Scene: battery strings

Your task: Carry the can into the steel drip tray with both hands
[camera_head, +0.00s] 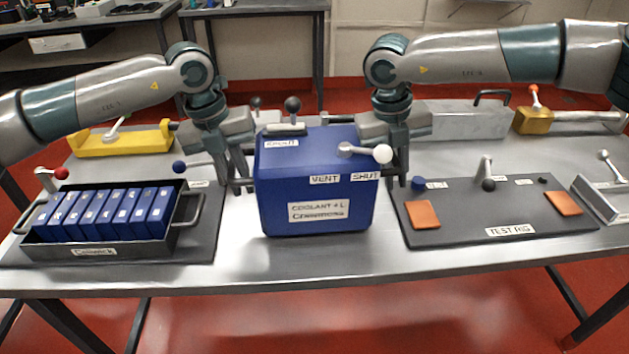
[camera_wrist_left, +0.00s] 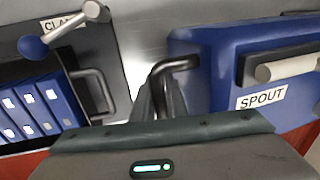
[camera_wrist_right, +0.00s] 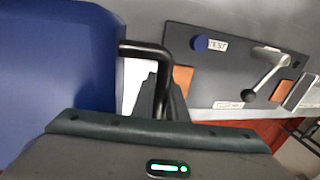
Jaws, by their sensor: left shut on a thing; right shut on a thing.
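The blue coolant can (camera_head: 315,180) stands upright in the middle of the table in the head view. I cannot tell whether its base touches the table. My left gripper (camera_head: 241,182) is shut on the black side handle (camera_wrist_left: 178,65) at the can's left. My right gripper (camera_head: 397,170) is shut on the matching handle (camera_wrist_right: 145,48) at its right. The can's top carries a SPOUT label and a black-knobbed lever (camera_head: 292,106). A white-balled lever (camera_head: 382,153) sits by the VENT and SHUT labels. I cannot make out a steel drip tray with certainty.
A black crate of blue battery cells (camera_head: 150,250) stands at the left. A dark TEST RIG board (camera_head: 455,225) with orange pads lies at the right. A yellow fixture (camera_head: 125,140) and a grey box (camera_head: 465,120) stand behind. Bare table lies in front of the can.

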